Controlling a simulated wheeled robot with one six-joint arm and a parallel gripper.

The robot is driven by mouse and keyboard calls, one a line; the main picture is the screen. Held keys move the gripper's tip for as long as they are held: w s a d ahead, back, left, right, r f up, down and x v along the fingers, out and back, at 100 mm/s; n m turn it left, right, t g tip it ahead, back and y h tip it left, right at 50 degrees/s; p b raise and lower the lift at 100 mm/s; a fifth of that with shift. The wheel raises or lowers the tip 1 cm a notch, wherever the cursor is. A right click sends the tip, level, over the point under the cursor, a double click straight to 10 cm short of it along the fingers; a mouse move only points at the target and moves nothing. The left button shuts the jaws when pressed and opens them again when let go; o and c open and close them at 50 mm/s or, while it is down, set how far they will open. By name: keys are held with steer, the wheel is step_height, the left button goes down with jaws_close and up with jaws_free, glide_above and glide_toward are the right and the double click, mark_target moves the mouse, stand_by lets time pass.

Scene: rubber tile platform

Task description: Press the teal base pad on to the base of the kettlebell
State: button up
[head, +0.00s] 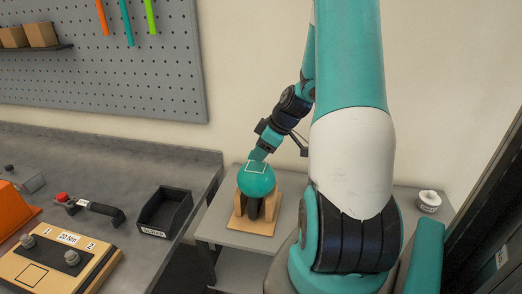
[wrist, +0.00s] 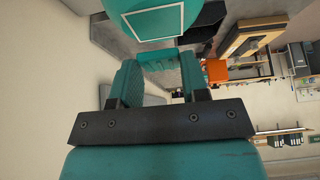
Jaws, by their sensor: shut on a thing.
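The kettlebell (head: 256,184) is a round teal body sitting base up in a wooden cradle (head: 240,226) on a grey stand. A white square outline marks its base. It also shows at the top of the wrist view (wrist: 125,8), with the outline near my fingertips. My gripper (head: 259,154) is just above the kettlebell, angled down from the upper right. In the wrist view my gripper (wrist: 157,68) is shut on the teal base pad (wrist: 157,60), a small block between the fingertips. The pad is close to the outlined base; I cannot tell whether they touch.
A dark open bin (head: 165,211) stands on the workbench at the left. A wooden torque fixture (head: 60,262) and a black-handled tool (head: 98,208) lie further left. A small white round container (head: 429,200) stands at the right.

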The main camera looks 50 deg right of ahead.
mark_target(256, 167)
steer(key=shift+f, duration=0.1)
stand_by(0.4)
steer(key=shift+f+b, duration=1.1)
steer(key=shift+f+b, duration=0.1)
steer(key=shift+b, duration=0.2)
steer(key=shift+f+b, duration=0.4)
steer(key=shift+f, duration=0.05)
stand_by(1.0)
steer(key=o, duration=0.9)
steer(key=shift+f, duration=0.1)
steer(key=shift+s, duration=0.1)
steer(key=b+v, duration=0.2)
steer(key=v, duration=1.5)
steer(key=shift+r, duration=0.35)
